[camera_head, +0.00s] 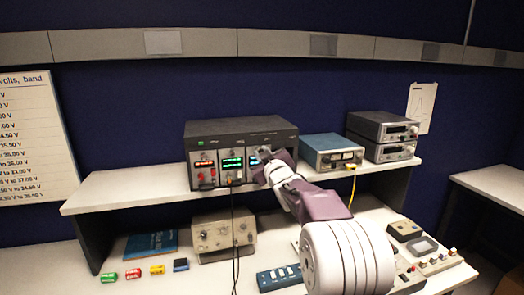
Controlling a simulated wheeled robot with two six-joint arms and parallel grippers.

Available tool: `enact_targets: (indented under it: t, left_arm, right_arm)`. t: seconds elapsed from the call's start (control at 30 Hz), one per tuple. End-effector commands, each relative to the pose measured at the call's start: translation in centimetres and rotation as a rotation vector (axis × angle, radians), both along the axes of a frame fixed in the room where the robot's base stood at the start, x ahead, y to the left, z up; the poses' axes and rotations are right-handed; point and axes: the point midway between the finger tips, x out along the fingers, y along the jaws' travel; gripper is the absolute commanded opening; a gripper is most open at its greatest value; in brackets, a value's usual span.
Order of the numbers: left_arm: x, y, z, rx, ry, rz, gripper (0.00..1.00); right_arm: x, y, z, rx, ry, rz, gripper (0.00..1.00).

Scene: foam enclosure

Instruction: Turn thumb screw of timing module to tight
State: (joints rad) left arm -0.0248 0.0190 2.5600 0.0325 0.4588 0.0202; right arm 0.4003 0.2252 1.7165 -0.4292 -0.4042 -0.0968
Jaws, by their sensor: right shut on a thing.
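A dark instrument rack (240,127) stands on the white shelf and holds a row of modules. One module has a red display (205,163), the one beside it a green display (232,162). A third module (253,160), with a blue display, is partly covered by my right gripper (262,170). Which one is the timing module cannot be read, but my gripper is at the front of this third one. My right gripper is shut at its lower front, where the thumb screw itself is hidden behind the fingers. My left gripper is out of view.
A blue-topped instrument (322,142) and two stacked grey units (382,126) stand to the right on the shelf (120,195). Black cables (234,225) hang from the rack. Below are a beige box (222,230), a blue power strip (278,278) and small coloured blocks (133,274).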

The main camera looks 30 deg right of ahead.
Motion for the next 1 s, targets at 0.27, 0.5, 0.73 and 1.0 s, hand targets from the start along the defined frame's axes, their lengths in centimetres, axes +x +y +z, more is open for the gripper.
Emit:
enact_targets:
  t: [0.27,0.5,0.73,1.0]
  left_arm:
    - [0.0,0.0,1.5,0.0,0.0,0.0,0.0]
    - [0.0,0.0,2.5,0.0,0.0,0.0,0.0]
    - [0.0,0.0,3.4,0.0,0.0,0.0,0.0]
    - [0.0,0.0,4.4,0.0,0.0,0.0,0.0]
  right_arm:
    - [0.0,0.0,0.1,0.255,-0.058,-0.001,0.0]
    - [0.0,0.0,0.1,0.476,-0.11,-0.001,0.0]
    - [0.0,0.0,0.1,0.688,-0.163,-0.001,0.0]
    - [0.0,0.0,0.1,0.938,-0.223,-0.001,0.0]
